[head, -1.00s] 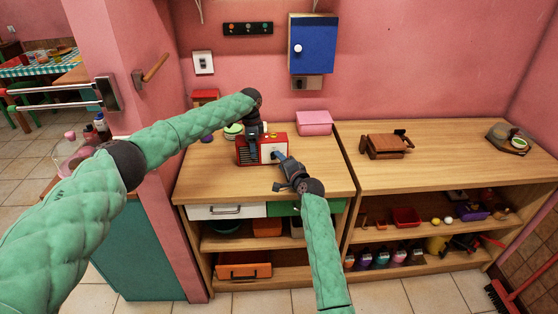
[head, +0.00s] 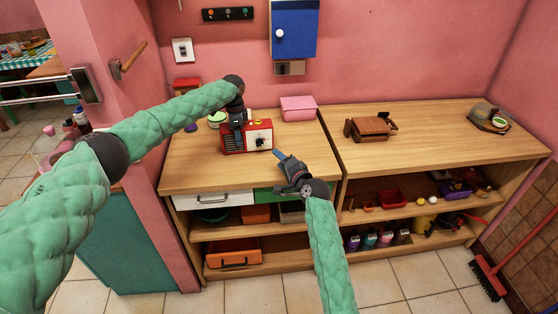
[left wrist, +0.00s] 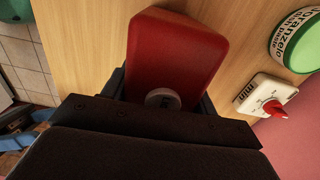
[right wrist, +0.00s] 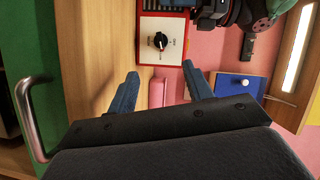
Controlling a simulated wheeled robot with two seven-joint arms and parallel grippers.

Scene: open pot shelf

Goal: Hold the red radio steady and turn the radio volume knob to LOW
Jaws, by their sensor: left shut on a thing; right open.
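The red radio (head: 234,144) stands on the left wooden counter, with a pale front panel and a dark volume knob (head: 260,142). My left gripper (head: 238,127) comes from above and is shut on the radio body; the radio's red top (left wrist: 178,50) lies between its fingers in the left wrist view. My right gripper (head: 283,158) is open and empty, in front of the radio and apart from it.
A pink box (head: 298,108) stands behind the radio to the right. A green-lidded tin (left wrist: 300,40) and a white dial with a red knob (left wrist: 268,103) show beside the radio. A wooden item (head: 370,128) sits on the right counter. The counter front is clear.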

